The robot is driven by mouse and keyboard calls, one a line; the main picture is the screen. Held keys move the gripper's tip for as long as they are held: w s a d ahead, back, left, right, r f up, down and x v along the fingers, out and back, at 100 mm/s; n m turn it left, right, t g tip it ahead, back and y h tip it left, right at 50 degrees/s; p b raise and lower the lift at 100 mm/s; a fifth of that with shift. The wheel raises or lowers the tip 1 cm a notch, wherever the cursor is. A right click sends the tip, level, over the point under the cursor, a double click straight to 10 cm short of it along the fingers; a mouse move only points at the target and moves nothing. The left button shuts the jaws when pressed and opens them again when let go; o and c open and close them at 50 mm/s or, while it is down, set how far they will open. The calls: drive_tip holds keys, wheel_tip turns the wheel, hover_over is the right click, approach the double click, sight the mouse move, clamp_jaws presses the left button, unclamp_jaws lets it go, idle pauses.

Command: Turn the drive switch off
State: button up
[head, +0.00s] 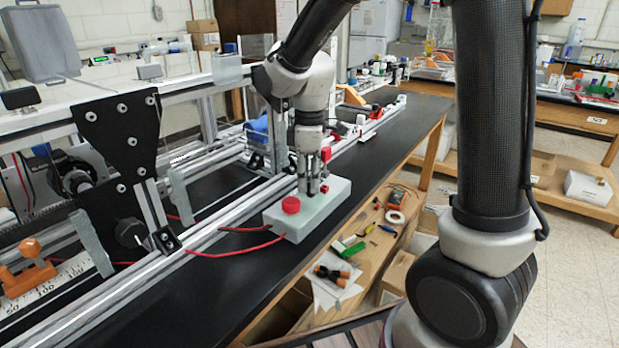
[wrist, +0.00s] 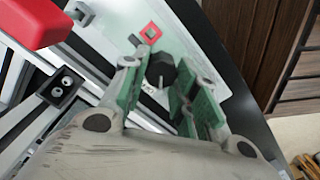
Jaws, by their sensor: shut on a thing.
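The pale control box (head: 325,214) sits on the black bench top beside the aluminium rail, with a round red button (head: 291,204) on its near left end. My gripper (head: 311,188) points down at the top of the box, right of the red button. Printed marks by the knob are too blurred to read. In the head view the fingers hide the knob.
A red square-framed part (wrist: 150,33) is on the panel beyond the knob. A large red block (wrist: 35,20) is near the camera at upper left. Red cables (head: 235,250) run left from the box.

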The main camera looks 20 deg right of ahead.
sight(309, 180)
drive_tip(key=o, duration=1)
wheel_tip(309, 180, up, 12)
drive_tip(key=s+d+m+t, duration=0.1)
drive_tip(key=s+d+m, duration=0.3)
drive_tip(key=s+d, duration=0.1)
drive_tip(key=s+d+m+t, duration=0.2)
drive_tip(key=s+d+m, duration=0.3)
drive_tip(key=s, duration=0.3)
drive_tip(key=s+d+m+t, duration=0.1)
drive_tip(key=s+d+m, duration=0.3)
drive_tip(key=s+d, duration=0.1)
drive_tip(key=shift+s+d+r, duration=0.2)
drive_tip(key=shift+s+d, duration=0.05)
drive_tip(key=shift+s, duration=0.4)
